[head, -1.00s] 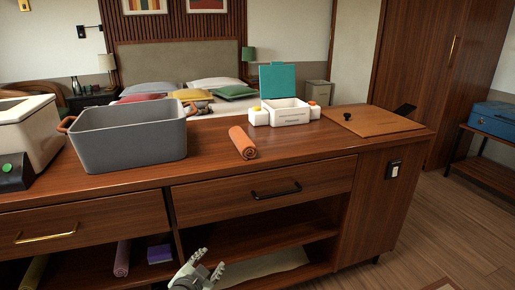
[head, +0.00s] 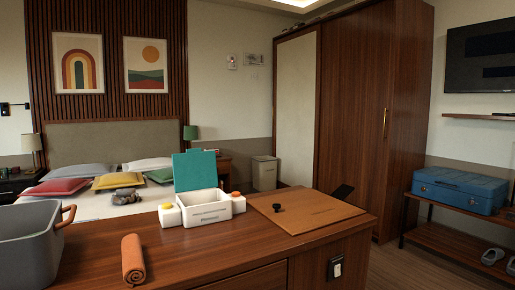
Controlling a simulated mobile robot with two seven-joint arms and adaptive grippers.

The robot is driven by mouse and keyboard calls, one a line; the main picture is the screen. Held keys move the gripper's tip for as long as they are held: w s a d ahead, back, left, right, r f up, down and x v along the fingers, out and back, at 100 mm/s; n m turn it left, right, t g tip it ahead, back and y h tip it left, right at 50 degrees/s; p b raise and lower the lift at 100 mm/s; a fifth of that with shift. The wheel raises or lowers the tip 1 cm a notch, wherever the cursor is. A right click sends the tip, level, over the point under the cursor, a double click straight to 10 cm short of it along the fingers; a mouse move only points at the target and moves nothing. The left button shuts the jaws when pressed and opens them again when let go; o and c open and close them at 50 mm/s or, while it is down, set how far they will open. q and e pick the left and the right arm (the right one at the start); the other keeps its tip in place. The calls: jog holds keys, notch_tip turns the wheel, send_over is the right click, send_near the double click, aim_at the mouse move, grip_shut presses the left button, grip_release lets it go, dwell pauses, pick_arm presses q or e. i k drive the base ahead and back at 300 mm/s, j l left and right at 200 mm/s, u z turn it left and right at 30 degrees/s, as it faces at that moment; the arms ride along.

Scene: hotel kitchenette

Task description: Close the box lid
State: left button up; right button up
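The box (head: 207,209) is white with dark lettering on its front and stands on the wooden counter. Its teal lid (head: 194,170) stands up, open, at the back edge of the box. Small white containers stand against its two sides, one with a yellow top (head: 168,213) on the left and one with an orange top (head: 237,202) on the right. Neither of my grippers shows in the head view now.
A rolled orange cloth (head: 133,259) lies on the counter in front of the box. A grey bin (head: 28,236) stands at the left. A wooden board (head: 304,211) with a black knob (head: 277,207) lies to the right. The counter directly before the box is clear.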

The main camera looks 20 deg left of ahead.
aim_at(194, 169)
jog(key=i+l+z, duration=0.15)
jog(key=i+z, duration=1.15)
jog(key=i, duration=1.65)
jog(key=i+u, duration=0.7)
jog(key=i+l+u, duration=0.25)
jog(key=i+u, duration=0.3)
jog(key=u, duration=0.25)
jog(key=i+u, duration=0.2)
jog(key=u, duration=0.25)
jog(key=i+u, duration=0.2)
jog(key=u, duration=0.2)
jog(key=i+l+u, duration=0.1)
jog(key=u, duration=0.3)
jog(key=i+u, duration=0.15)
jog(key=u, duration=0.25)
jog(key=i+l+u, duration=0.1)
jog(key=u, duration=0.3)
jog(key=i+l+u, duration=0.15)
jog(key=u, duration=0.2)
jog(key=i+l+u, duration=0.15)
jog(key=u, duration=0.25)
jog(key=i+l+u, duration=0.2)
jog(key=u, duration=0.15)
jog(key=i+l+u, duration=0.35)
jog(key=l+u, duration=0.35)
jog(key=i+l+u, duration=0.1)
jog(key=l, duration=0.75)
jog(key=i+l, duration=0.1)
jog(key=l, duration=0.4)
